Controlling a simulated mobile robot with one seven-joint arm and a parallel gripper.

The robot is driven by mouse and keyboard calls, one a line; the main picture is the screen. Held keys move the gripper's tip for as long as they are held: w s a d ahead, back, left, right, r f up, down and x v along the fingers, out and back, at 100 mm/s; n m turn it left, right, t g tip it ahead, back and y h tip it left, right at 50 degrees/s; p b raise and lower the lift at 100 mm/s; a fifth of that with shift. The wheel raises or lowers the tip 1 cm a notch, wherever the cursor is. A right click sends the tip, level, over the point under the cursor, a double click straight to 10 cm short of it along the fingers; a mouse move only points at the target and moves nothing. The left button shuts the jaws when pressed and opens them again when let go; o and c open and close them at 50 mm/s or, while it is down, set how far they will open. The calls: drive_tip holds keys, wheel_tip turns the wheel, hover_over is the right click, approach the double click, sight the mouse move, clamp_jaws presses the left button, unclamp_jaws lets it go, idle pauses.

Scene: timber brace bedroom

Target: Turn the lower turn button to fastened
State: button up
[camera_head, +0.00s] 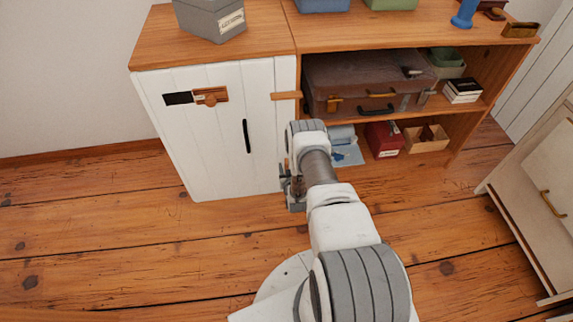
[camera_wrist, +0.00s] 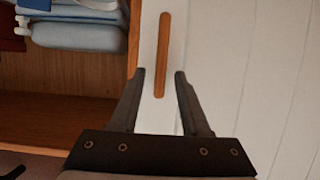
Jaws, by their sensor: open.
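The lower turn button (camera_wrist: 162,50) is a narrow wooden bar on the white cabinet front in the wrist view. It lies lengthwise, parallel to the cabinet's edge, not crosswise. My gripper (camera_wrist: 160,74) is open, with one finger on either side of the bar's near end in the picture. I cannot tell whether the fingers touch it. In the head view my gripper (camera_head: 291,188) is at the door's lower right, and my arm hides the lower button. The upper turn button (camera_head: 286,95) lies crosswise at the right edge of the white door (camera_head: 215,130).
A wooden slide latch (camera_head: 210,96) and black handle (camera_head: 247,136) are on the door. Open shelves to the right hold a brown suitcase (camera_head: 365,85), a red box (camera_head: 384,139) and folded blue cloth (camera_wrist: 80,36). The plank floor (camera_head: 120,225) at left is clear.

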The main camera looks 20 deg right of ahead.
drive_tip(key=shift+c, duration=0.3)
clamp_jaws()
drive_tip(key=shift+a, duration=0.1)
drive_tip(key=n+h, duration=0.1)
drive_tip(key=a+n+h, duration=0.1)
drive_tip(key=n, duration=0.1)
drive_tip(key=n+h, duration=0.1)
drive_tip(key=n, duration=0.1)
drive_tip(key=shift+w+a+f+g, duration=0.3)
drive_tip(key=shift+a+f, duration=0.05)
drive_tip(key=shift+a, duration=0.05)
drive_tip(key=n+h, duration=0.2)
drive_tip(key=n, duration=0.1)
drive_tip(key=f+n+h, duration=0.1)
drive_tip(key=shift+w+a+f, duration=0.1)
drive_tip(key=shift+a, duration=0.25)
drive_tip(key=shift+n, duration=0.3)
idle(0.4)
